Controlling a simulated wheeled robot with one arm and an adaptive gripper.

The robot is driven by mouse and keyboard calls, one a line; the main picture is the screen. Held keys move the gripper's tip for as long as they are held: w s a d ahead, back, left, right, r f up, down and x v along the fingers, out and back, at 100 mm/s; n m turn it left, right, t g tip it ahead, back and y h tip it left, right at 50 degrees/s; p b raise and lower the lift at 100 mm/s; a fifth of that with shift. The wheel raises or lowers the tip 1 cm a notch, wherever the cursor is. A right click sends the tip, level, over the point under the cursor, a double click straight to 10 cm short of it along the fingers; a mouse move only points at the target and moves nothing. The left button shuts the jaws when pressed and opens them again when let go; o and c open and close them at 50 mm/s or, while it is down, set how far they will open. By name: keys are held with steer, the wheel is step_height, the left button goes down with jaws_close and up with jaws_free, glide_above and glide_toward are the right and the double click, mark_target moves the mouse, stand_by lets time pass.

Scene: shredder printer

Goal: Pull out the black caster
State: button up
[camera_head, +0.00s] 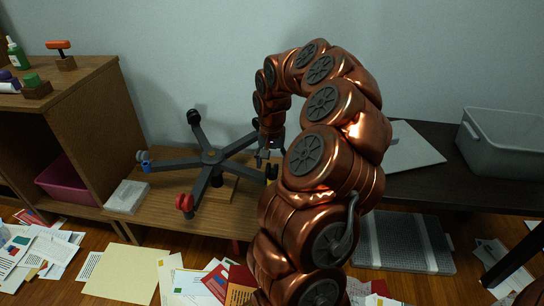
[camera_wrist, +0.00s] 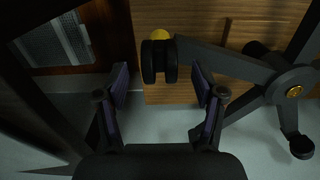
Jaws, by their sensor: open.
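A black five-legged chair base (camera_head: 212,158) lies on a low wooden surface; its hub and legs also show at the right of the wrist view (camera_wrist: 292,92). In the head view this caster (camera_head: 272,172) is small beside my gripper (camera_head: 263,158). My gripper (camera_wrist: 160,82) is open and empty, its fingertips on either side of the line to the caster, which sits just ahead. A red caster (camera_head: 185,204) and a blue caster (camera_head: 146,162) are on other legs.
A white box (camera_head: 127,197) lies on the low surface at left. A wooden cabinet (camera_head: 85,100) with a pink bin (camera_head: 66,184) stands left. A dark table (camera_head: 460,180) with a grey bin (camera_head: 505,138) is right. Papers (camera_head: 125,273) litter the floor.

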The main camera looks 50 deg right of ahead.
step_height(320, 180, down, 2)
steer(key=shift+f, duration=0.1)
steer(key=shift+c, duration=0.4)
jaws_close()
stand_by(0.6)
steer(key=shift+r, duration=0.7)
stand_by(0.3)
steer(key=c, duration=0.5)
jaws_free()
steer(key=shift+c, duration=0.2)
jaws_close()
